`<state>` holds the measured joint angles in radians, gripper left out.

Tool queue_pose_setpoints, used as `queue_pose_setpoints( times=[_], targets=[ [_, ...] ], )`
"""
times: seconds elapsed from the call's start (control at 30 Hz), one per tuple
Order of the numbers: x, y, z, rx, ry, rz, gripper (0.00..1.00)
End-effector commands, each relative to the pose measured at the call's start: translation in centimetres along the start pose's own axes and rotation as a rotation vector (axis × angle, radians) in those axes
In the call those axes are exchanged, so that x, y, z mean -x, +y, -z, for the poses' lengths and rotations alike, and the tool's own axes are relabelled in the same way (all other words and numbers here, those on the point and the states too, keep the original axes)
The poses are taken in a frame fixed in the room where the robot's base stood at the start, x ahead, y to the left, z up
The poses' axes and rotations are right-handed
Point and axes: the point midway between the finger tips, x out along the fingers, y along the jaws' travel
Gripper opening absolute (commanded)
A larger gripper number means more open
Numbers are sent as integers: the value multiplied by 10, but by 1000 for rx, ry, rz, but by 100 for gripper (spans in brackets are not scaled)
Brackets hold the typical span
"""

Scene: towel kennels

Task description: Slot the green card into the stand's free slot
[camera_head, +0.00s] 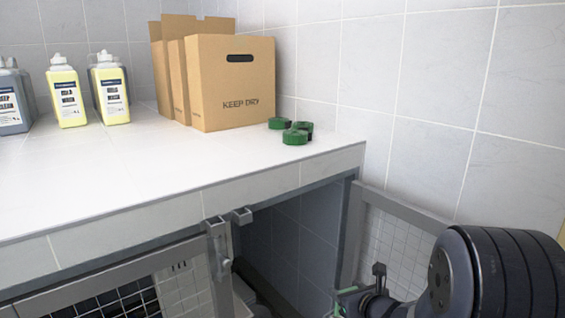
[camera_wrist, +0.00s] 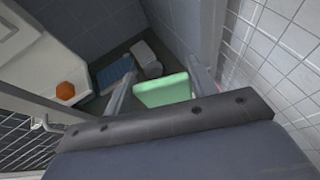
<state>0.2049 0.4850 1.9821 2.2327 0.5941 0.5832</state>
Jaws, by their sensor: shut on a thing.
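The green card (camera_wrist: 163,90) is held between the two fingers of my gripper (camera_wrist: 162,74) in the wrist view. A small green edge, likely the same card (camera_head: 347,291), shows at the bottom of the head view, beside my arm. Most of my gripper is cut off or hidden there. I cannot make out a card stand or a free slot in either view.
A counter (camera_head: 110,190) carries cardboard boxes (camera_head: 235,85), yellow bottles (camera_head: 67,95) and green rolls (camera_head: 297,135). Below are an open kennel and mesh doors (camera_head: 385,245). An orange ball (camera_wrist: 65,91), a blue flat item (camera_wrist: 112,72) and a pale rounded object (camera_wrist: 147,57) lie beyond my gripper.

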Motion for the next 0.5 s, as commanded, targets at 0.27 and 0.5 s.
queue_pose_setpoints(
  times=[0.27, 0.5],
  targets=[
    [22, 16, -15, 2, 2, 6, 32],
    [42, 16, -56, 2, 3, 6, 32]
  ],
)
